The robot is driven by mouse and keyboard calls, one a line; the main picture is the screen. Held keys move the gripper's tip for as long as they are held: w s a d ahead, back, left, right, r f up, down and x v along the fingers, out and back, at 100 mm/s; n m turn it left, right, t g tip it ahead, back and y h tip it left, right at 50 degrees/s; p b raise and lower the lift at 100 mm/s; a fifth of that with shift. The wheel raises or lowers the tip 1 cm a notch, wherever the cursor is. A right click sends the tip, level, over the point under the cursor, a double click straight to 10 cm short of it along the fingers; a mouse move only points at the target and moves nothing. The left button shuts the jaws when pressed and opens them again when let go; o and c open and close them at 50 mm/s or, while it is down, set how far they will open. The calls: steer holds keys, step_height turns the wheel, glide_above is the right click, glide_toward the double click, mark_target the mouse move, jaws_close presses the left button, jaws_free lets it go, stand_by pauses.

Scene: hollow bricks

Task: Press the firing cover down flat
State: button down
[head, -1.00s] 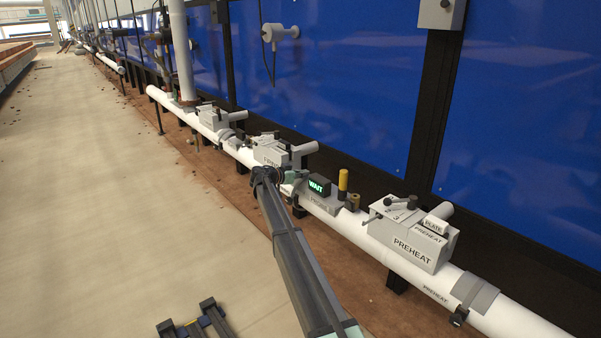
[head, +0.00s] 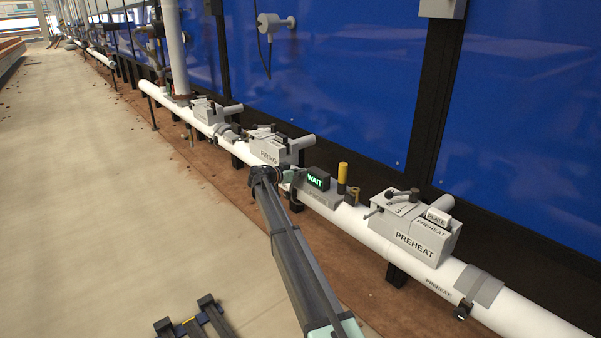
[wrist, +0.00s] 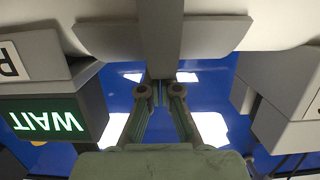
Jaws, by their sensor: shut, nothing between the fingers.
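The grey box marked FIRING (head: 268,152) sits on the white pipe in the head view. My gripper (head: 291,179) is at the pipe just right of this box and left of the WAIT display. In the wrist view, a grey curved plate (wrist: 207,38) lies against the pipe, with a darker grey strip (wrist: 160,38) across its middle; this appears to be the firing cover. My gripper (wrist: 161,92) is shut and empty, its fingertips at the strip's lower end. Whether they touch it, and whether the cover lies fully flat, I cannot tell. In the head view my arm and gripper largely hide this spot.
The green WAIT display (head: 316,178) stands close beside my gripper, with a yellow post (head: 342,177) beyond it. The PREHEAT box (head: 412,236) and a grey pipe band (head: 481,288) are further right. Blue panels (head: 340,70) rise behind. The floor (head: 110,210) at left is open.

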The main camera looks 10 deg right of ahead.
steer(key=shift+f, duration=0.1)
steer(key=r, duration=0.4)
steer(key=shift+s+a+r+p, duration=0.1)
steer(key=shift+a+r+p, duration=0.1)
steer(key=shift+r+p, duration=0.15)
steer(key=p+v, duration=0.2)
steer(key=v, duration=0.7)
steer(key=shift+a, duration=0.25)
steer(key=shift+s+f, duration=0.1)
steer(key=shift+f, duration=0.1)
